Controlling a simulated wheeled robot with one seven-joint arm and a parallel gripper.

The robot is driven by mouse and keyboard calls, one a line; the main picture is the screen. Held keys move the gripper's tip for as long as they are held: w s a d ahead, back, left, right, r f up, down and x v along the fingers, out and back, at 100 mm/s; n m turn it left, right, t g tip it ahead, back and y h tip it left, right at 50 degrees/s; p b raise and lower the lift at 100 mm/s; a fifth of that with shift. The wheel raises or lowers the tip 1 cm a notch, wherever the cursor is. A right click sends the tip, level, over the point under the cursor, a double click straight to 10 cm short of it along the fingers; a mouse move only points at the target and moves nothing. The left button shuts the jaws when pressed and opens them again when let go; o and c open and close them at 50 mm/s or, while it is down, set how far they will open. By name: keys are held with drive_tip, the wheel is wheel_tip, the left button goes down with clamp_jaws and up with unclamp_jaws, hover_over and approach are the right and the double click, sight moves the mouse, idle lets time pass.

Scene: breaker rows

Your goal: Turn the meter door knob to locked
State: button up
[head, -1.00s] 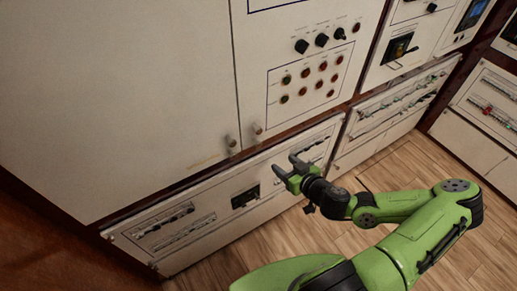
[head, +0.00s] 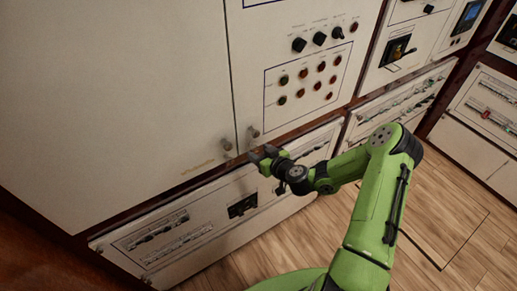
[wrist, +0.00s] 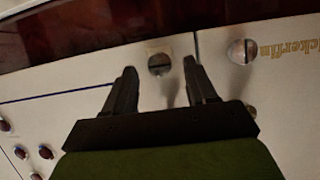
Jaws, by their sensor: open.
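Two small round metal knobs sit low on either side of the seam between two cabinet doors. The right knob (head: 254,132) is on the door with buttons; in the wrist view it is the knob (wrist: 159,63) between my fingertips, its slot looking roughly crosswise. The left knob (head: 226,145) is on the large blank door; in the wrist view it is the knob (wrist: 242,51) outside my right finger, its slot looking nearly upright. My gripper (head: 262,153) is open and empty, just below the right knob; contact cannot be told. No label names the meter door.
Rows of buttons (head: 310,80) and black rotary switches (head: 319,39) lie above on the right door. A lower panel (head: 190,228) with breaker rows runs beneath my gripper. The wooden floor (head: 440,215) at right is clear.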

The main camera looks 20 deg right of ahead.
drive_tip(key=shift+w+a+f, duration=0.2)
drive_tip(key=shift+w+f, duration=0.1)
drive_tip(key=shift+w, duration=0.35)
drive_tip(key=shift+c, duration=0.5)
drive_tip(key=c, duration=1)
drive_tip(key=shift+o, duration=0.2)
